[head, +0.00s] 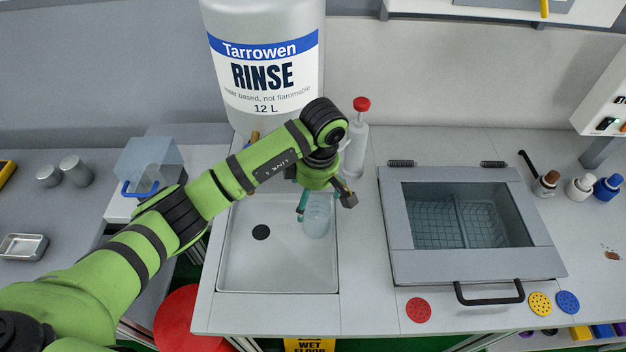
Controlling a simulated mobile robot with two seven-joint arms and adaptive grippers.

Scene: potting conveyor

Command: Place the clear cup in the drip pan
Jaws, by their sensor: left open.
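The clear cup (316,222) is a small, pale, see-through cup near the right wall of the drip pan. The drip pan (262,275) is a shallow light-grey basin with a black round drain (261,232), set in the counter in front of the rinse tank. My left gripper (325,201) is open, pointing down over the cup, with one finger to the left of its top and the other to the upper right. The cup seems to stand on the pan floor, but I cannot tell whether a finger touches it. My right gripper is not in view.
A large rinse tank (265,75) and a red-topped pump bottle (356,145) stand behind the pan. A lidded basket unit (480,265) with a black handle is to the right. A clear blue-handled box (150,165) is at the left.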

